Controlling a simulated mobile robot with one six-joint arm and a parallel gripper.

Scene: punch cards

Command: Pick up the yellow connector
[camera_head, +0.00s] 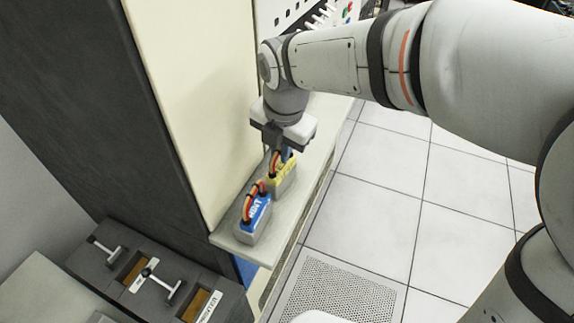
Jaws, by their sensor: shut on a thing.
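The yellow connector (284,181) stands on a narrow pale shelf (228,229) on the side of the cabinet. Red, black and orange wires loop from its top. My gripper (277,152) points down over the yellow connector and is shut on it; the fingers are partly hidden by the gripper body and the wires. A blue connector (257,217) with similar wires and white lettering stands just in front of it, at the near end of the shelf. I cannot tell whether the yellow connector touches the shelf.
A tall cream and dark cabinet (195,90) rises left of the shelf. A panel with switches (320,15) is behind my arm. Dark units with lever handles (165,285) are at the lower left. Open tiled floor (380,190) lies to the right.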

